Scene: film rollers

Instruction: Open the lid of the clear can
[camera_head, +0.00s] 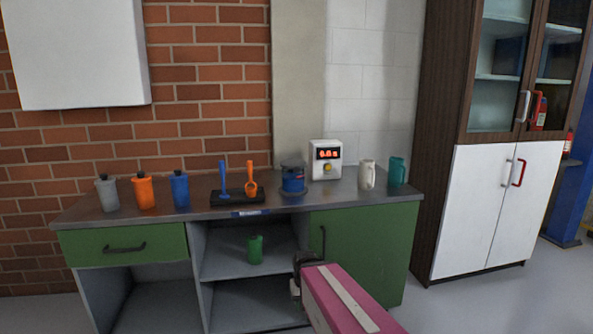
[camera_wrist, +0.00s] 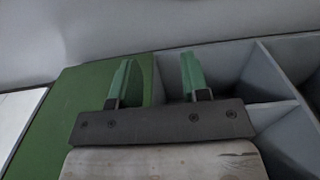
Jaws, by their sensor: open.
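A can that looks clear, with blue inside and a dark lid (camera_head: 292,163), stands on the grey counter (camera_head: 340,190) in the head view, left of the white display box. The lid appears to be on the can. My gripper (camera_head: 297,283) is at the end of my pink arm, in front of the cabinet and lower than the can, apart from it. In the wrist view its two green fingers (camera_wrist: 155,78) are spread, with nothing between them. The can is not visible in the wrist view.
Grey, orange and blue containers (camera_head: 145,192) stand at the counter's left. A dark rack (camera_head: 237,196) holds blue and orange tools.

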